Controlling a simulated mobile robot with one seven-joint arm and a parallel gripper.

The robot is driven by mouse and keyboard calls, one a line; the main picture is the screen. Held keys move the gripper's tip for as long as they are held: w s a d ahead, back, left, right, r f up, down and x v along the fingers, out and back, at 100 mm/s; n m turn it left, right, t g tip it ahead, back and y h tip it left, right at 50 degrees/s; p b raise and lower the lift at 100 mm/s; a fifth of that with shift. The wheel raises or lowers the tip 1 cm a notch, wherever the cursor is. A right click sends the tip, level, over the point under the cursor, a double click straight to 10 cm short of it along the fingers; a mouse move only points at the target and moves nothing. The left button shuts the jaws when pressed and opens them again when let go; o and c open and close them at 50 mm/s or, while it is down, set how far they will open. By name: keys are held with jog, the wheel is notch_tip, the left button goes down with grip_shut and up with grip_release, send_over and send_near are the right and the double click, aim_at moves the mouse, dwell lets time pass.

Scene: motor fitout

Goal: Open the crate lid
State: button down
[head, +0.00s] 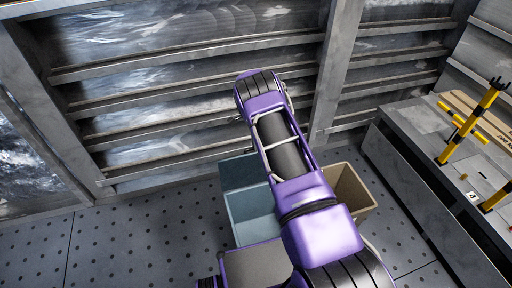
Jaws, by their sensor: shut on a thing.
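A blue-grey crate (252,217) stands on the floor at the middle, partly covered by my purple arm. A darker teal panel (238,172) rises at its back edge; it looks like the lid standing up, but I cannot tell for sure. My arm crosses in front of the crate's right side. My gripper is hidden behind the arm, so its contact with the crate or lid does not show.
A tan open bin (352,190) stands close to the right of the crate. A grey workbench (425,190) with yellow-black posts (470,120) is at the right. A slatted metal wall (190,90) closes the back. The perforated floor (140,240) at left is clear.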

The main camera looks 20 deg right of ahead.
jog(key=shift+s+f, duration=0.15)
jog(key=shift+f, duration=0.1)
jog(key=c, duration=0.9)
grip_release()
jog(key=shift+r, duration=0.2)
jog(key=w+r, duration=0.1)
jog(key=r, duration=0.4)
jog(key=w+r+p, duration=0.1)
jog(key=r, duration=0.5)
jog(key=w+r, duration=0.1)
jog(key=r, duration=0.5)
jog(key=shift+w+p, duration=0.25)
jog(key=shift+p, duration=0.1)
